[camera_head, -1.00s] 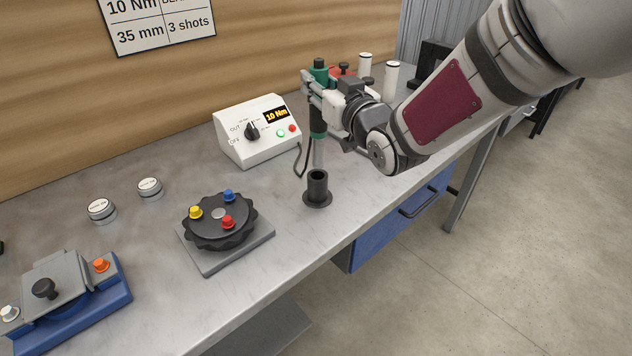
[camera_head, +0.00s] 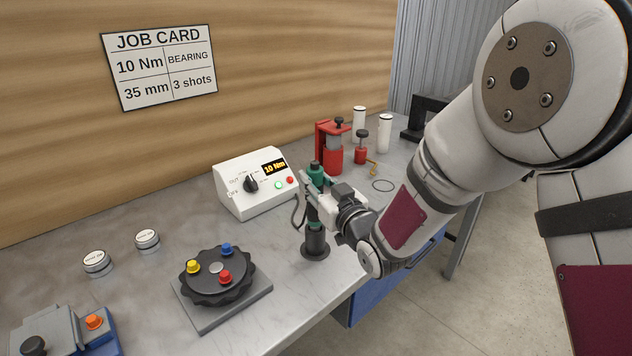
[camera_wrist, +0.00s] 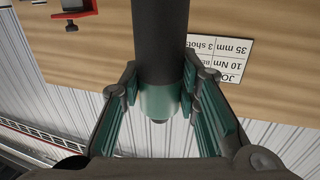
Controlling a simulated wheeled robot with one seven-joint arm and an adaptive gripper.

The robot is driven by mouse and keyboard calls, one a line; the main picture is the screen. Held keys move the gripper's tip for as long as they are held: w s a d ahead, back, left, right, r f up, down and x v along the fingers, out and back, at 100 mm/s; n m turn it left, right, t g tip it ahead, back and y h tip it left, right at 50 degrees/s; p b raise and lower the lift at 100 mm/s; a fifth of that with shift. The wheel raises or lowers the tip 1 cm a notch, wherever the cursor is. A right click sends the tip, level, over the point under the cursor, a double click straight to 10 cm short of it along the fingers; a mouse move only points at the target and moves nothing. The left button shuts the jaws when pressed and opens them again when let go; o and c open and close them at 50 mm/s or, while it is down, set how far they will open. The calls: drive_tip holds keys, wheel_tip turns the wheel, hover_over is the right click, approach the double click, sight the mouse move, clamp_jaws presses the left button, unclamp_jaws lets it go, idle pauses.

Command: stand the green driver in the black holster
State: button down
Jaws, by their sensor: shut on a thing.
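The green driver (camera_head: 315,174) is upright, with a green top and a dark body. My gripper (camera_head: 318,190) is shut on its body. The black holster (camera_head: 315,244) is a short round cup with a flange, standing on the bench near its front edge. The driver's lower end is in line with the holster's mouth and appears to be inside it. Whether it is fully seated I cannot tell. In the wrist view the driver's dark body (camera_wrist: 160,40) and green band (camera_wrist: 160,100) stand between my fingers; the holster does not show there.
A white controller box (camera_head: 245,195) reading 10 Nm stands behind, left of the holster. A black dial (camera_head: 218,285) with coloured knobs is to the left. A red press (camera_head: 328,160), a small red device (camera_head: 361,152) and white cylinders (camera_head: 384,134) stand at the back right.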

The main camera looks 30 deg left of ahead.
drive_tip(key=shift+f, duration=0.15)
drive_tip(key=c, duration=1.2)
unclamp_jaws()
drive_tip(key=b+v, duration=0.1)
drive_tip(key=v, duration=1.1)
